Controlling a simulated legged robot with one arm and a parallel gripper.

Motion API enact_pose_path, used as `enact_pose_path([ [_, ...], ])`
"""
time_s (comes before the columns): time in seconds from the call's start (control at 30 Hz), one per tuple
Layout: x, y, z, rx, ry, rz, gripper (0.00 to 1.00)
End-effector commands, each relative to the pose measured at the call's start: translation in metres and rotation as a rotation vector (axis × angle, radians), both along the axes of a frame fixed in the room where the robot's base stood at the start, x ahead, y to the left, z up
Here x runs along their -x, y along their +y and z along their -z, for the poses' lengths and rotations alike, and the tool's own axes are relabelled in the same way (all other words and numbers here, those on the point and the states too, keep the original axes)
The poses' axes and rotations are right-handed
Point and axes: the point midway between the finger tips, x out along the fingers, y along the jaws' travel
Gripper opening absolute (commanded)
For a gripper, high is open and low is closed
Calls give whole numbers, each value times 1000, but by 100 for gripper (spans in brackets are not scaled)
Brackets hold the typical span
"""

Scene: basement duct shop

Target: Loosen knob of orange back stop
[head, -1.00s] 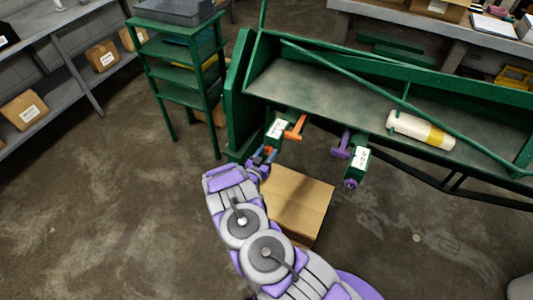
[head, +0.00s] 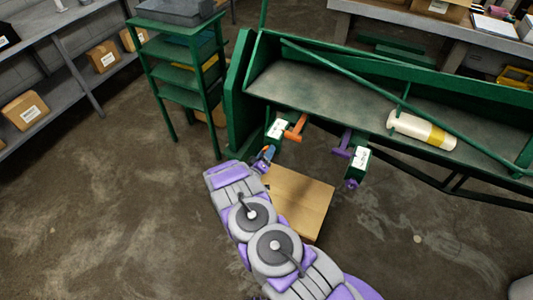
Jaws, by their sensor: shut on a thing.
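The orange back stop (head: 295,128) is a T-shaped piece on the front of the green machine, beside a green bracket with a white label (head: 276,129). Its knob lies at the lower front of that bracket and is mostly hidden by my gripper. My gripper (head: 266,156) is small in the head view, at the knob's place just below the bracket, and is shut on it. A purple back stop (head: 343,147) sits to the right, with its own labelled bracket and a purple knob (head: 351,184).
A cardboard box (head: 300,203) stands on the floor below the stops, close to my arm. The green machine (head: 310,92) holds a white and yellow cylinder (head: 422,130). A green shelf stand (head: 180,70) is at the upper left. Floor at left is clear.

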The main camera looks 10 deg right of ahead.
Motion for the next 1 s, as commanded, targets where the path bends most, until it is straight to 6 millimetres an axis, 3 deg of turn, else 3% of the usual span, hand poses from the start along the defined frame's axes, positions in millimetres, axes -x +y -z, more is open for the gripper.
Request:
enact_pose_path([
  [1.0,-3,6,6,769,558,-12,19],
])
